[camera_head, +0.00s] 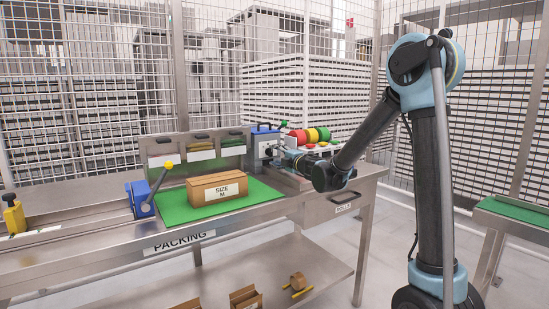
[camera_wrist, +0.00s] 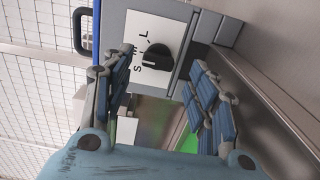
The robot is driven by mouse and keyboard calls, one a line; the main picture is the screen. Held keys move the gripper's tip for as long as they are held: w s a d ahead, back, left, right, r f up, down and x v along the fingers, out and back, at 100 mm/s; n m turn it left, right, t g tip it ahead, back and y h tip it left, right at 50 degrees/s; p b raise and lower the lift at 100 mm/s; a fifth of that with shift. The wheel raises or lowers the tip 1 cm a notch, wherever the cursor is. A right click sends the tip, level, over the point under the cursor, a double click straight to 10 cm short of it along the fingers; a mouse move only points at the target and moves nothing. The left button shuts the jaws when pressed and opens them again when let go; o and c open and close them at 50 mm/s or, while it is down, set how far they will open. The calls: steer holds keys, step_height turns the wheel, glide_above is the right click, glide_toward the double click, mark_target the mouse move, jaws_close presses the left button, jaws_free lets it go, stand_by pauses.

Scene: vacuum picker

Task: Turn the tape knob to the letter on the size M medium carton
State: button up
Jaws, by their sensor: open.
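The brown carton (camera_head: 207,182) on the green mat of the packing table has a white label reading SIZE M. The black tape knob (camera_wrist: 156,57) is on a white plate (camera_wrist: 150,28) with the letters S, M and L, on a grey box (camera_head: 265,138). In the wrist view, the knob lies between and beyond the fingertips; I cannot tell clearly which letter it points to. In the head view my arm reaches the box from the right.
Red, yellow and green rolls (camera_head: 309,136) stand behind my wrist. A blue lever device with a yellow knob (camera_head: 168,165) is left of the carton. Wire fencing (camera_head: 100,90) is behind the table.

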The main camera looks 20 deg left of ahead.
steer(key=v, duration=0.8)
steer(key=shift+s+d, duration=0.25)
steer(key=shift+d, duration=0.1)
